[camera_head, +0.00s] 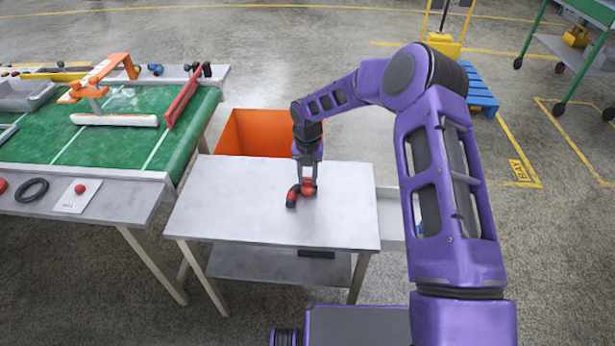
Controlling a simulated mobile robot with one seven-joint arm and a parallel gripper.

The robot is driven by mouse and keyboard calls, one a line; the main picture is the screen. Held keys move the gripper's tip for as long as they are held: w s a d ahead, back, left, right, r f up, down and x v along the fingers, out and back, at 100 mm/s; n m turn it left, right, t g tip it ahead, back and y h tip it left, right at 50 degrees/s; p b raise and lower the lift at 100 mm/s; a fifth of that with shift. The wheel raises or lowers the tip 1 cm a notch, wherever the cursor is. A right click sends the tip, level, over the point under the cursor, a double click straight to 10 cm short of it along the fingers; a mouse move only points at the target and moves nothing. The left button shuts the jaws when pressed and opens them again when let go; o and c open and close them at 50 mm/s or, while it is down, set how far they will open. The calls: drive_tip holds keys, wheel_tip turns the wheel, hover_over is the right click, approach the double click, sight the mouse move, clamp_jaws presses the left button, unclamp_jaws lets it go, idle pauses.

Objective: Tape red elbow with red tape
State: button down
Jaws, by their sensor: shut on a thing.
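The red elbow (293,193) with a dark end is at the middle of the small light table (235,215). My gripper (308,181) points down at it and is shut on its right part. The fingers hide some of the elbow, and I cannot tell whether it rests on the tabletop or is just above it. No roll of red tape is clear to me. A red round thing (2,186) is cut off at the left edge, and I cannot tell what it is.
An orange bin (258,132) stands behind the small table. The rest of the small tabletop is clear.

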drive_tip(key=shift+c, duration=2.4)
unclamp_jaws()
drive_tip(key=shift+r, duration=0.1)
